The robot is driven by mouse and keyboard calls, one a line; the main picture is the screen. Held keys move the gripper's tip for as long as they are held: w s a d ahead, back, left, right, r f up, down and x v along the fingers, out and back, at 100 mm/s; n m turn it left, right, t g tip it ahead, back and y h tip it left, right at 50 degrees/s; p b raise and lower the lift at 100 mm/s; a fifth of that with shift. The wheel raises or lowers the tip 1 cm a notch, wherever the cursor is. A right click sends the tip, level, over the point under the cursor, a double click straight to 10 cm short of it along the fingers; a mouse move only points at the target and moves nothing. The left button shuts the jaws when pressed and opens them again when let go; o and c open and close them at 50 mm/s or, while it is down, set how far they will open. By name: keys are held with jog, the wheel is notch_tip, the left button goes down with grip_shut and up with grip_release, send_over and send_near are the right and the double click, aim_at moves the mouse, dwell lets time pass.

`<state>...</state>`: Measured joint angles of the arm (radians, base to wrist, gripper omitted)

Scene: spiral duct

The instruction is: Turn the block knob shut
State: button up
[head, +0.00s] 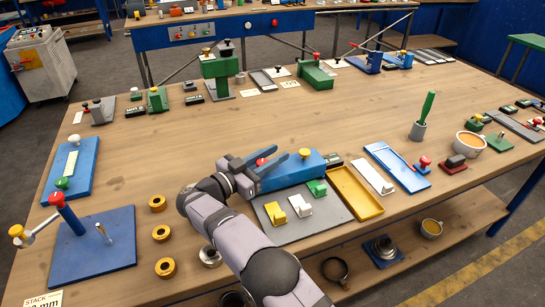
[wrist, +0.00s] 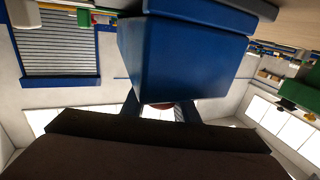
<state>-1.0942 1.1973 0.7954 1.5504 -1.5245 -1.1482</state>
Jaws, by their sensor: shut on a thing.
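A long blue block (head: 292,172) lies on the bench near the middle, with a yellow knob (head: 305,153) on top. A red knob (head: 262,161) shows at the block's left end, between the fingers of my gripper (head: 266,166). My gripper is shut on this red knob. In the wrist view the blue block (wrist: 185,60) fills the upper middle, and a sliver of the red knob (wrist: 160,105) shows below it between the two fingers. Most of the knob is hidden, so its turn angle cannot be told.
A grey plate (head: 280,228) with yellow, white and green small pieces lies in front of the block. A yellow tray (head: 354,192) and a blue tray (head: 398,168) lie to its right. Gold rings (head: 158,204) lie to the left. The bench behind the block is mostly clear.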

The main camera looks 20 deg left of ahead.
jog(key=shift+s+d+m+g+h+b, duration=0.1)
jog(key=shift+d+m+g+h+b, duration=0.1)
jog(key=shift+m+g+h+b, duration=0.35)
dwell(0.4)
jog(key=shift+h, duration=0.25)
jog(key=o, duration=1)
jog(key=shift+o, duration=0.2)
jog(key=shift+r, duration=0.1)
notch_tip(320, 180, up, 10)
jog(key=p, duration=0.3)
